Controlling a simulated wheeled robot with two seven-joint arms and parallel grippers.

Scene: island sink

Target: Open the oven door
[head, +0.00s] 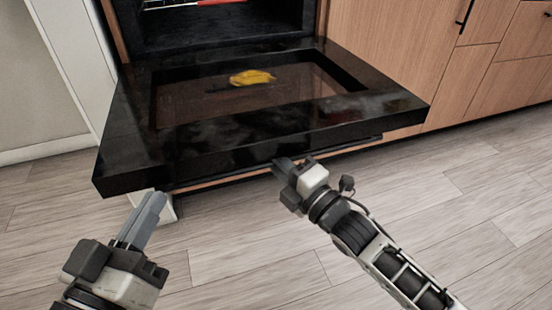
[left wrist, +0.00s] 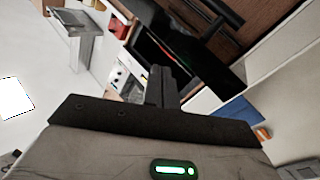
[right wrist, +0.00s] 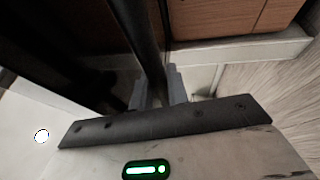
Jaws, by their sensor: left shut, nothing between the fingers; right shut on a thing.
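The black oven door (head: 135,155) is swung down and lies about level in the head view, with the dark oven cavity (head: 220,28) open behind it. The dark handle bar (head: 345,147) runs under its front edge; a dark bar (right wrist: 138,35) also crosses the right wrist view. My right gripper (head: 283,166) is at the door's front edge and is shut on the handle; its fingertips (right wrist: 158,85) are partly hidden by the bar. My left gripper (head: 155,200) is shut and empty, in front of and below the door's left corner.
A yellow patch (head: 252,77) shows on the door's window; I cannot tell whether it is an object or a reflection. A red-edged rack (head: 215,3) shows inside the oven. Wooden cabinets (head: 400,60) stand to the right. The plank floor (head: 480,210) in front is clear.

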